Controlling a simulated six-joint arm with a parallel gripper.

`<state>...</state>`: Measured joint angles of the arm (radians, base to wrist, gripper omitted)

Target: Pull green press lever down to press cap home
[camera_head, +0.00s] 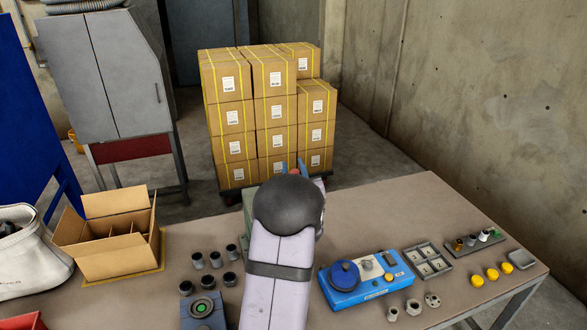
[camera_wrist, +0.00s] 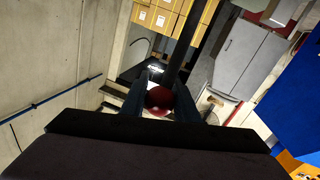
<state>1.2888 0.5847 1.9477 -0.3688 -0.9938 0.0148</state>
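A red ball knob (camera_head: 294,172) sits between the blue fingers of my gripper (camera_head: 293,165), beyond my dark round wrist joint. In the wrist view the red knob (camera_wrist: 158,98) fills the gap between the two dark fingers (camera_wrist: 158,90), which seem to touch it on both sides. A pale green body, likely the press (camera_head: 247,212), shows only as a sliver left of my arm. My arm hides most of the press, the lever's shaft and any cap in it.
Several dark cylinders (camera_head: 214,260) stand left of my arm, near a blue fixture with a green centre (camera_head: 203,309). A blue station (camera_head: 366,282), a grey tray (camera_head: 428,260) and small parts lie right. An open carton (camera_head: 112,235) stands left. The table's back right is clear.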

